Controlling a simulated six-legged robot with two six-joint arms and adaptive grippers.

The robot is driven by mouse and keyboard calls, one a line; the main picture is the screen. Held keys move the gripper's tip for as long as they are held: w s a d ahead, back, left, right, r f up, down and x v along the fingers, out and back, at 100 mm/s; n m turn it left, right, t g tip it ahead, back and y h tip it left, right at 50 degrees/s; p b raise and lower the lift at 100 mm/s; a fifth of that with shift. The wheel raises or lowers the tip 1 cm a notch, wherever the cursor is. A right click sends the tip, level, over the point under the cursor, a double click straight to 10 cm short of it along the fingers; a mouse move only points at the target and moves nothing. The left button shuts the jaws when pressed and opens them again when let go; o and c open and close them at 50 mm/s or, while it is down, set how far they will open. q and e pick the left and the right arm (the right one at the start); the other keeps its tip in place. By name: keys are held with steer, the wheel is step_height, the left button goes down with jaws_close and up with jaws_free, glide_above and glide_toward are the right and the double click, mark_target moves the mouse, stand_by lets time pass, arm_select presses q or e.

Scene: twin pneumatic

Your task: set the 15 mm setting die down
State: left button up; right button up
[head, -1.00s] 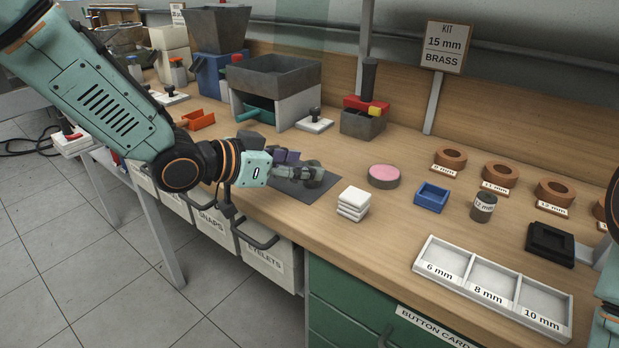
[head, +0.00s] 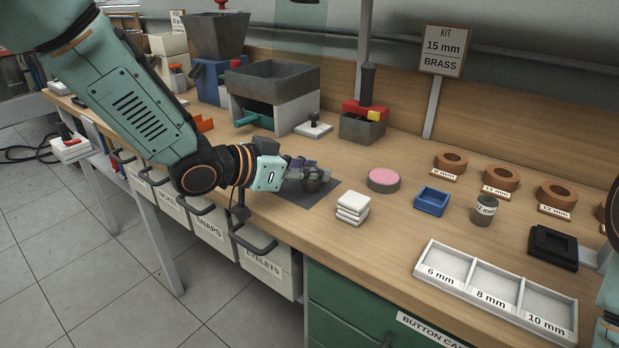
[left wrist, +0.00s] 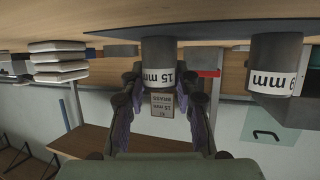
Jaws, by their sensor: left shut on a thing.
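The 15 mm setting die (left wrist: 160,66) is a dark cylinder with a white "15 mm" band. My left gripper (left wrist: 163,100) is shut on it, with a finger on each side. In the head view the die (head: 312,182) shows at the tips of my left gripper (head: 306,175), over the dark mat (head: 318,197) near the bench's front edge. The left wrist view is upside down; there the die's base meets the mat (left wrist: 215,36), and I cannot tell if a small gap is left. My right gripper is out of view.
A 9 mm die (left wrist: 276,68) stands beside the held die in the wrist view. White tiles (head: 353,208), a pink pad (head: 383,180), a blue tray (head: 431,200) and a 12 mm die (head: 484,210) lie to the right. A press (head: 364,120) stands behind.

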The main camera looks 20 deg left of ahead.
arm_select(q)
steer(key=shift+w+d, duration=0.1)
jaws_close()
steer(key=shift+r, duration=0.1)
